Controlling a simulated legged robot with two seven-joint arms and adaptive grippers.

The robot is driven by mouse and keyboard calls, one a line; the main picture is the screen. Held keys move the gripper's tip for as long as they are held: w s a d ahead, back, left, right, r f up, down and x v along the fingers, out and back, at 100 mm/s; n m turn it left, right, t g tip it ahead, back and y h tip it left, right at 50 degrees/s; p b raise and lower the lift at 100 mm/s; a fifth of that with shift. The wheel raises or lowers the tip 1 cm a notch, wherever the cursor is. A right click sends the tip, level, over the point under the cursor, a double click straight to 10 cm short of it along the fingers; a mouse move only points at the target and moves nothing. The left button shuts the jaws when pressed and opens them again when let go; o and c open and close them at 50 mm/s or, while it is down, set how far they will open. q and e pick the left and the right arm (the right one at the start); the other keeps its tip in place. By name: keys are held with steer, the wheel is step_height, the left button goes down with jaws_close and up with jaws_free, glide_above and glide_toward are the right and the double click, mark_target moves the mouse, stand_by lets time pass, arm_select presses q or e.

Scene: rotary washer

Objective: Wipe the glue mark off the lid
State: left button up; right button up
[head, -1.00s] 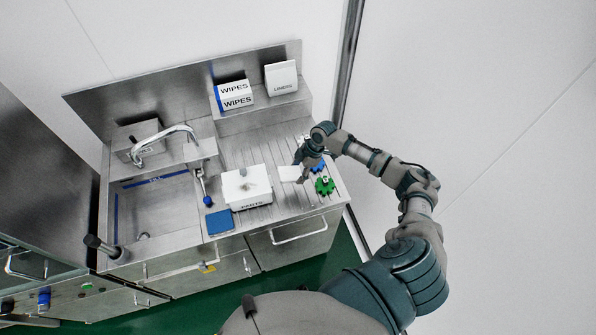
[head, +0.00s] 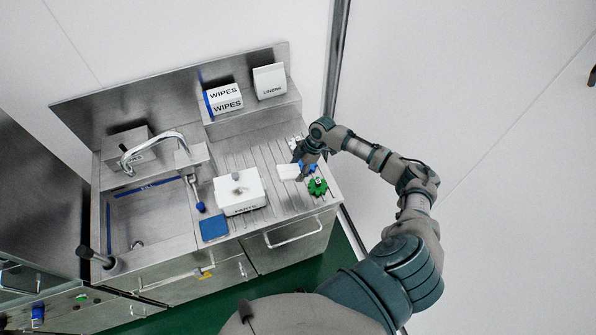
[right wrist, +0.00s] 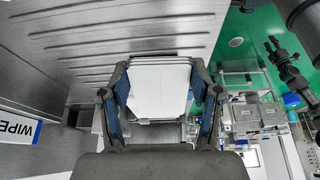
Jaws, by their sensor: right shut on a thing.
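The white box marked PARTS (head: 241,200) stands on the ribbed drainboard. A grey smudge (head: 237,190) shows on its white lid (head: 226,187), with a small knob-like spot nearby. My right gripper (head: 299,170) is to the right of the box, apart from it. It is shut on a flat white block or folded wipe (head: 286,172). In the right wrist view the white piece (right wrist: 160,92) sits between the two blue-padded fingers. My left gripper is not in view.
A blue pad (head: 214,228) lies at the counter's front edge. The sink (head: 150,215), tap (head: 150,147) and blue-headed brush (head: 200,206) are left. WIPES boxes (head: 224,98) and a LINERS box (head: 269,82) stand on the back shelf.

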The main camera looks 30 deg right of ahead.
steer(key=shift+r, duration=3.05)
